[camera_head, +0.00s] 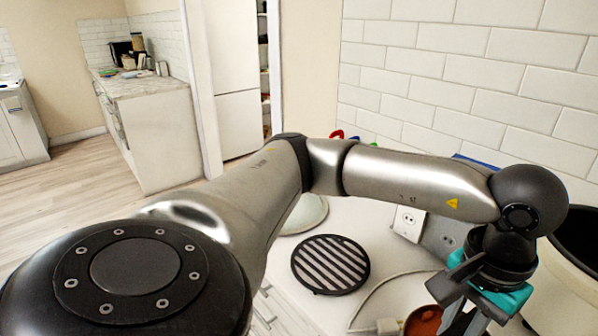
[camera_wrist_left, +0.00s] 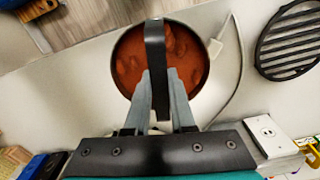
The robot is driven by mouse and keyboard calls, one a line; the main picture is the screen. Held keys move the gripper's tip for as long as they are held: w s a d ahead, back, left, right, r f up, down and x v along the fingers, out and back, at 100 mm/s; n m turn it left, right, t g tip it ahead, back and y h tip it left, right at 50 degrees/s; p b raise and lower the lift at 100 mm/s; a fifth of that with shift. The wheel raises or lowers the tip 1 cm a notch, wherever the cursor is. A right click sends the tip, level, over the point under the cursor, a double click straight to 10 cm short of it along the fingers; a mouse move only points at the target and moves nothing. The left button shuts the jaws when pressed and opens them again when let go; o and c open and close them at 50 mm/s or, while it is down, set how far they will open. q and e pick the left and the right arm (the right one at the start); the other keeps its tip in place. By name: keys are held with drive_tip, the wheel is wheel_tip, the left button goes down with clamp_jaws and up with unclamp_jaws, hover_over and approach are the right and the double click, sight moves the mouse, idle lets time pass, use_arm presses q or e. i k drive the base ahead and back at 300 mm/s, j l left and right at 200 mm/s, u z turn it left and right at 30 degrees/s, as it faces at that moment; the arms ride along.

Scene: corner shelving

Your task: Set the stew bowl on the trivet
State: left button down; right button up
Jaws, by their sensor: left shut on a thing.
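The stew bowl (camera_wrist_left: 126,75), round with a dark rim and orange-brown stew, lies beneath my left gripper (camera_wrist_left: 163,85) in the left wrist view. A dark upright bar, seemingly the bowl's handle, sits between the gripper's grey fingers, which are shut on it. In the head view the stew bowl (camera_head: 424,320) shows partly at the bottom edge, beside my left gripper (camera_head: 462,325). The trivet (camera_head: 330,264), a round black striped rack, lies empty on the white counter, left of and beyond the bowl. It also shows at the top right of the left wrist view (camera_wrist_left: 289,41). My right gripper is not visible.
A white cable (camera_head: 375,300) with a plug runs between the trivet and bowl. A wall socket (camera_head: 408,222) is behind the counter. A pale round object (camera_head: 305,214) stands beyond the trivet. A large pale pot (camera_head: 566,275) is at the right.

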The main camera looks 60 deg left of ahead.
sight(330, 260)
drive_tip(key=j+u, duration=0.2)
drive_tip(key=u, duration=0.15)
drive_tip(key=i+j+u, duration=0.15)
drive_tip(key=u, duration=0.2)
drive_tip(key=i+j+u, duration=0.1)
drive_tip(key=u, duration=0.25)
drive_tip(key=i+j, duration=0.1)
